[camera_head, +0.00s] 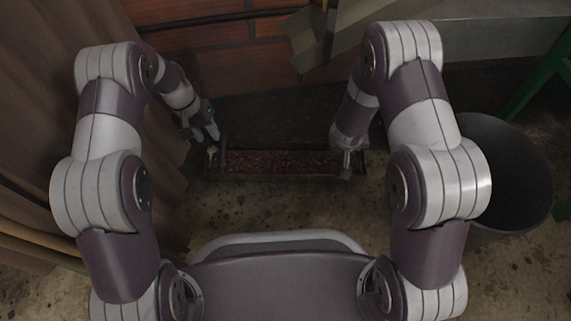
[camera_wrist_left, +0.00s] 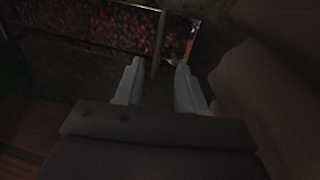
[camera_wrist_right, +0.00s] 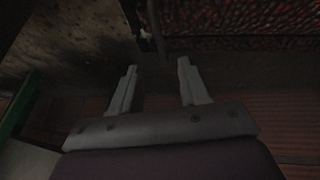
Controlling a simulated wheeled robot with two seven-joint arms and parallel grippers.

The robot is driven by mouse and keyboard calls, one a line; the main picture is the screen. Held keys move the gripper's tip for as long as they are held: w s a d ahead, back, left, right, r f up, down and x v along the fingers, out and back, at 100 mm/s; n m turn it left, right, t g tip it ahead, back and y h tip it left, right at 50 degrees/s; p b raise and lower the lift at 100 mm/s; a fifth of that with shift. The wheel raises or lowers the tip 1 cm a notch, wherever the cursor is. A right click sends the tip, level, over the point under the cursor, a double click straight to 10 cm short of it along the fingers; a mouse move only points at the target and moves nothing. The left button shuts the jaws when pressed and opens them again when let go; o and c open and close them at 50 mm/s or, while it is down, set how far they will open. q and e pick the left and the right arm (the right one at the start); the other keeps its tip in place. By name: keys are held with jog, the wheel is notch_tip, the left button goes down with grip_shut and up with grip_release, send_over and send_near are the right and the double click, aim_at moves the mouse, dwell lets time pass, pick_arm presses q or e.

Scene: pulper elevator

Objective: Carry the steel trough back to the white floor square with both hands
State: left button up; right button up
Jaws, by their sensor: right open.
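The steel trough (camera_head: 285,178) is long and dark, filled with small red fruit, and lies low in the middle of the head view. My left gripper (camera_head: 212,148) is at its left end. In the left wrist view the left fingers (camera_wrist_left: 158,75) are apart, with a thin upright handle bar (camera_wrist_left: 159,45) in the gap near their tips. My right gripper (camera_head: 347,162) is at the trough's right end, open. In the right wrist view its fingers (camera_wrist_right: 157,72) are apart and a thin bar (camera_wrist_right: 156,30) stands just beyond the gap. I cannot make out a white floor square.
A dark round bin (camera_head: 510,185) stands at the right beside my right arm. A brown curtain (camera_head: 40,110) hangs at the left. A brick wall (camera_head: 240,70) and a metal chute (camera_head: 315,40) are behind the trough. Speckled floor (camera_head: 270,210) is clear in front of it.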

aim_at(222, 155)
pick_arm(q)
jog(key=f, duration=0.4)
jog(key=d+f, duration=0.1)
jog(key=f, duration=0.3)
jog(key=d+f, duration=0.1)
jog(key=f, duration=0.3)
jog(key=shift+d+f, duration=0.2)
jog(key=shift+f, duration=0.05)
pick_arm(e)
jog(key=x, duration=1.2)
jog(key=shift+d+f, duration=0.15)
jog(key=shift+f, duration=0.15)
jog(key=shift+w, duration=0.1)
pick_arm(q)
jog(key=shift+s, duration=0.1)
grip_shut()
pick_arm(e)
jog(key=c, duration=0.8)
grip_shut()
pick_arm(q)
jog(key=shift+r, duration=0.1)
